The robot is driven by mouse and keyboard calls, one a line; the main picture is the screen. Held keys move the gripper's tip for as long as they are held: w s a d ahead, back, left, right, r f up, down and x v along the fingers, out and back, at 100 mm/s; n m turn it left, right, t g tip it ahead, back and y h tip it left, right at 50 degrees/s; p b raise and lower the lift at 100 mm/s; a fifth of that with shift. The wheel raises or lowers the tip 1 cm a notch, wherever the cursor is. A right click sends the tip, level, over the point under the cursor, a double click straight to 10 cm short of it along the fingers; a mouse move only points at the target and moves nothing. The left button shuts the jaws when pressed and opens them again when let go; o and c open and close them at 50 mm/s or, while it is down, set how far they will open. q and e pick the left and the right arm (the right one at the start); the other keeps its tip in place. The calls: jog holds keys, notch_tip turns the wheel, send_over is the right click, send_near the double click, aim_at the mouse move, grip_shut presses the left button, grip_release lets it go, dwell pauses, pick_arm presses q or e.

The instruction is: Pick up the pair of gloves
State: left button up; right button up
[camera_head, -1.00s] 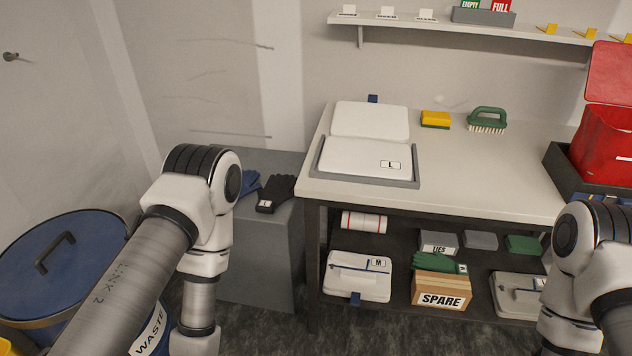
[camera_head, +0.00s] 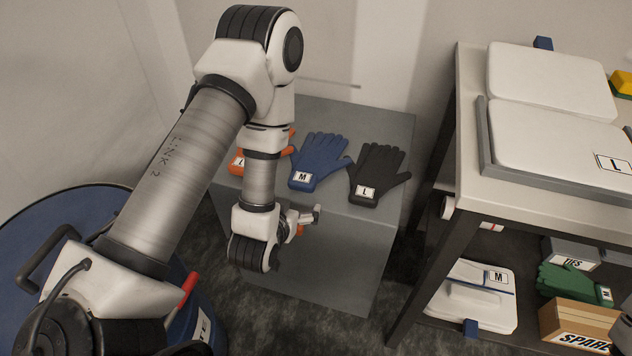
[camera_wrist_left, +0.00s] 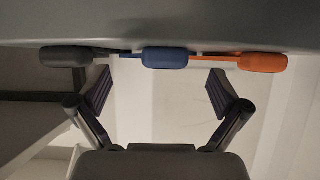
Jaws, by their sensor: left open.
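Three gloves or glove pairs lie on a grey cabinet (camera_head: 345,255): orange gloves (camera_head: 238,163) labelled L and partly hidden by my left arm, blue gloves (camera_head: 321,160) labelled M, and black gloves (camera_head: 379,172) labelled L. My left gripper (camera_head: 308,220) is open and empty, in front of the cabinet's near edge, apart from the gloves. In the left wrist view its fingers (camera_wrist_left: 160,84) are spread, with the blue cuff (camera_wrist_left: 165,57) between the black cuff (camera_wrist_left: 73,57) and the orange cuff (camera_wrist_left: 263,63).
A blue waste bin (camera_head: 75,215) stands at the left. A bench (camera_head: 470,125) with a white lidded case (camera_head: 550,150) stands at the right. Its lower shelf holds a white M case (camera_head: 470,300), green gloves (camera_head: 572,284) and a SPARE box (camera_head: 570,318). The cabinet top beside the black gloves is clear.

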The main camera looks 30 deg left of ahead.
aim_at(300, 185)
pick_arm(q)
jog(key=shift+w+a+r+t+b, duration=0.2)
jog(key=shift+r+t+b, duration=0.2)
jog(key=shift+t, duration=0.2)
jog(key=shift+w+a+y+b, duration=0.3)
jog(key=shift+w+a+b, duration=0.1)
jog(key=shift+b, duration=0.2)
jog(key=b+x, duration=0.2)
jog(key=x, duration=0.5)
jog(key=shift+w+r, duration=0.1)
jog(key=shift+w, duration=0.15)
jog(key=c, duration=1.2)
pick_arm(e)
jog(key=f, duration=0.5)
jog(key=shift+a+f, duration=0.1)
jog(key=shift+a, duration=0.1)
